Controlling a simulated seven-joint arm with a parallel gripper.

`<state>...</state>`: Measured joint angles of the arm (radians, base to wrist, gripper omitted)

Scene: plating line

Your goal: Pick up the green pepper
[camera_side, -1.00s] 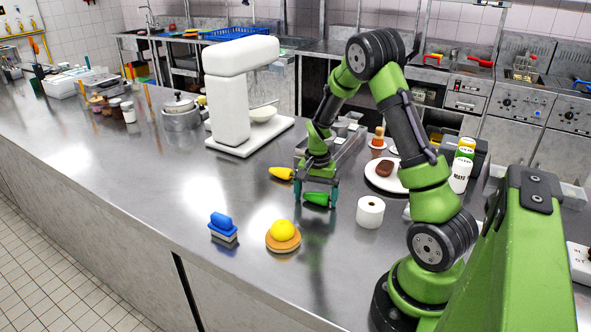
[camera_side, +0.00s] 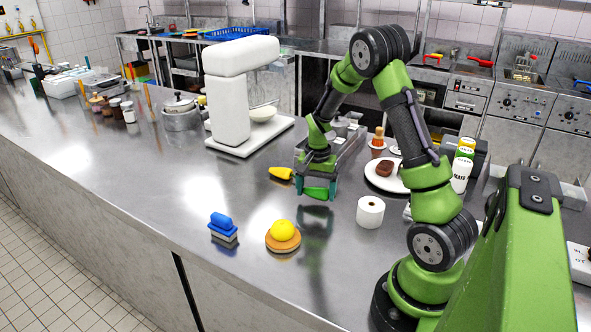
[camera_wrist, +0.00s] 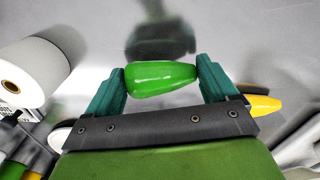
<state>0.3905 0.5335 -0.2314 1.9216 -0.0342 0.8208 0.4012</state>
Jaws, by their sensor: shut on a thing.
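The green pepper (camera_side: 316,192) is held in my gripper (camera_side: 315,191) in the side view. The wrist view shows the green pepper (camera_wrist: 160,78) lying crosswise between the two teal fingers of my gripper (camera_wrist: 162,80), one finger at each end. The fingers are shut on it. The pepper hangs a little above the steel counter (camera_side: 260,205), with a dark reflection below it.
A yellow pepper-like item (camera_side: 281,173) lies close on the left. A white paper roll (camera_side: 370,212) stands close on the right. A white mixer (camera_side: 232,100) stands behind.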

